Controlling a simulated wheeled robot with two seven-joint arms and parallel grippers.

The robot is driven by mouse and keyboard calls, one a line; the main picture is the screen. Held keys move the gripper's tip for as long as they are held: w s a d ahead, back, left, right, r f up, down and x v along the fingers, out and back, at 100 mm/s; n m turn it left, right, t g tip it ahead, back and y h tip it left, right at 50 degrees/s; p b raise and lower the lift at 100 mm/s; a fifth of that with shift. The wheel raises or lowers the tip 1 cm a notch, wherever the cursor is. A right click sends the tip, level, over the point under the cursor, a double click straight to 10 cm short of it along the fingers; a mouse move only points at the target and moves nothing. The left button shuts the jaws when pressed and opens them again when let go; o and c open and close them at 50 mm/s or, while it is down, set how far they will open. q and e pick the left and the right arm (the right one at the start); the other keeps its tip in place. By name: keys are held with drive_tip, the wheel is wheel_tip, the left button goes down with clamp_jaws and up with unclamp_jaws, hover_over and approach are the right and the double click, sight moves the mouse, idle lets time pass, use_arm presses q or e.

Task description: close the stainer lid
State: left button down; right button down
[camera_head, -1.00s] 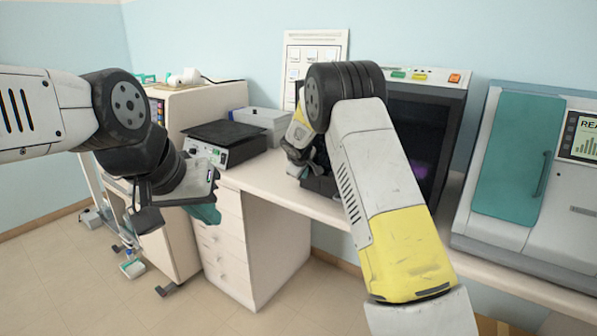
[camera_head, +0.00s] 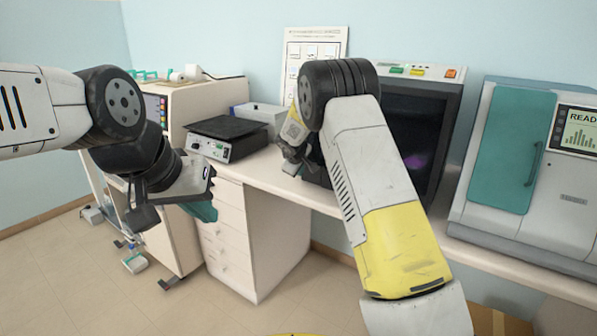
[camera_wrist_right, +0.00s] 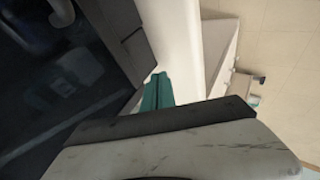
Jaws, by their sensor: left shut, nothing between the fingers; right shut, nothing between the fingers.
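I cannot tell for certain which machine is the stainer. A beige cabinet (camera_head: 190,97) with a coloured panel and teal-handled items on top stands at the left. A dark-windowed machine (camera_head: 452,92) with coloured buttons stands behind my right arm and is partly hidden. A grey machine (camera_head: 562,184) with a teal front panel (camera_head: 512,150) is at the right. My left gripper (camera_head: 204,211), with teal fingertips, is shut and empty in front of the bench drawers. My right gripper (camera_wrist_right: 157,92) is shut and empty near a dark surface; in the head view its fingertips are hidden.
A black-topped bench device (camera_head: 228,128) and a grey box (camera_head: 262,113) are on the white bench (camera_head: 290,186). Drawers (camera_head: 228,235) are below the bench. The tiled floor (camera_head: 130,300) at lower left is mostly clear. A poster (camera_head: 315,45) hangs on the wall.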

drive_tip(key=s+a+r, duration=0.2)
drive_tip(key=s+r, duration=0.3)
drive_tip(key=s, duration=0.3)
drive_tip(key=s+d+r+m+g+y, duration=0.1)
drive_tip(key=s+d+r+m, duration=0.2)
drive_tip(key=s+d+r, duration=0.4)
drive_tip(key=s+d+r+m+g, duration=0.1)
drive_tip(key=s+d+r+m, duration=0.3)
drive_tip(key=s, duration=0.6)
drive_tip(key=s+d+r+m+y, duration=0.1)
drive_tip(key=s+d+m+y, duration=0.1)
drive_tip(key=s, duration=2.2)
drive_tip(key=shift+s+m+y, duration=0.2)
drive_tip(key=shift+m+y, duration=0.1)
drive_tip(key=shift+m, duration=0.4)
